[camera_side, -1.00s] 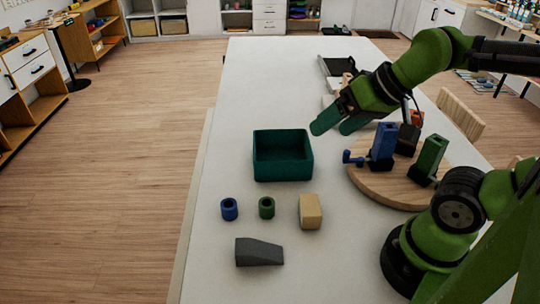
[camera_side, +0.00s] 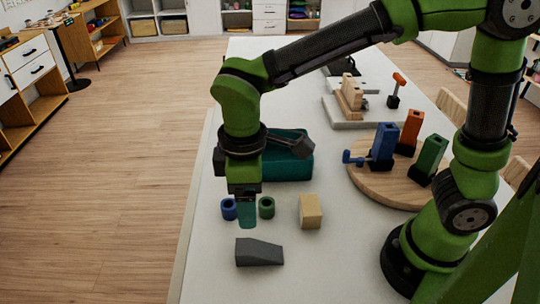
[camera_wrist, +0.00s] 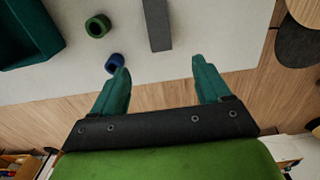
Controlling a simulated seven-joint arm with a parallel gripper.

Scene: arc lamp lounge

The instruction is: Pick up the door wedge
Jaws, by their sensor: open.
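The door wedge (camera_side: 259,252) is a dark grey tapered block lying on the white table near its front left part. It also shows in the wrist view (camera_wrist: 157,25), at the top between and beyond the fingertips. My gripper (camera_side: 246,215) points down above the table, behind the wedge in the side view. Its green fingers are apart and empty in the wrist view (camera_wrist: 160,75). It does not touch the wedge.
A blue ring (camera_side: 229,209) and a green ring (camera_side: 267,207) stand close to my gripper. A wooden block (camera_side: 310,211) lies to the right. A teal bin (camera_side: 290,172) is partly hidden behind my arm. A round board (camera_side: 385,188) holds coloured upright pieces.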

